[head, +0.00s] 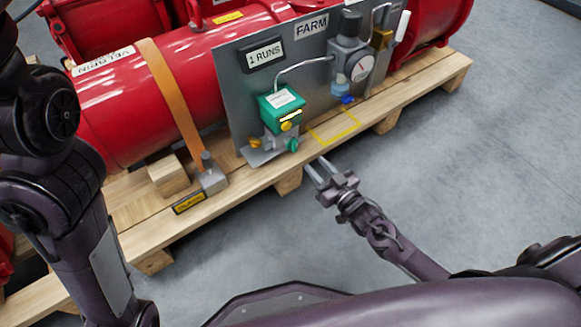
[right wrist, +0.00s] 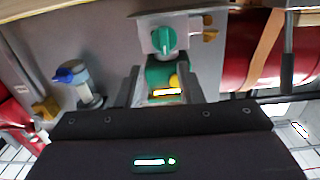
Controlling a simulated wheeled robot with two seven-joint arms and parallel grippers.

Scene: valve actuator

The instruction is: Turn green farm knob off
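The green knob (head: 293,145) sits low on the FARM panel (head: 240,95), below a green box (head: 281,110) with a yellow button (head: 286,127). The right wrist view shows the panel upside down, with the green knob (right wrist: 163,40) facing me and its raised grip running up and down the picture. My right gripper (head: 314,165) is open and empty, a short way in front of the green knob and apart from it. Its two fingers (right wrist: 162,88) show either side of the green box in the wrist view. My left arm shows at the left; its gripper is out of view.
A yellow-brown knob (head: 256,143) sits left of the green knob. A gauge (head: 361,68) and a blue fitting (head: 347,99) are to the right. The wooden pallet (head: 235,193) edge runs below; a red tank (head: 115,105) stands behind. The grey floor at right is clear.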

